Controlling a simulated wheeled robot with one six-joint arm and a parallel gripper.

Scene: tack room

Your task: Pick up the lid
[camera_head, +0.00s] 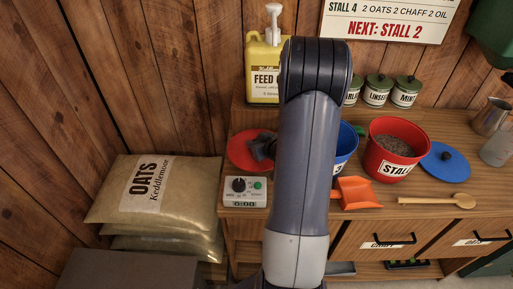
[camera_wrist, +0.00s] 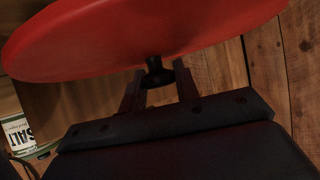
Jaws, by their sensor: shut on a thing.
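A round red lid (camera_head: 247,152) with a dark knob shows at the left end of the counter, partly hidden by my gripper (camera_head: 264,148). In the wrist view the lid (camera_wrist: 150,35) fills the top of the picture. Its black knob (camera_wrist: 155,72) is between the two fingertips of my gripper (camera_wrist: 159,82), which is shut on it. I cannot tell whether the lid touches the surface below it. A second lid, blue with a knob (camera_head: 444,164), lies on the right of the counter.
A red bucket of feed (camera_head: 384,166) and a blue bucket (camera_head: 347,142), partly behind my arm, stand on the counter. An orange scoop (camera_head: 356,192), a wooden spoon (camera_head: 440,201) and a timer box (camera_head: 245,191) lie in front. A yellow pump jug (camera_head: 262,70) stands behind.

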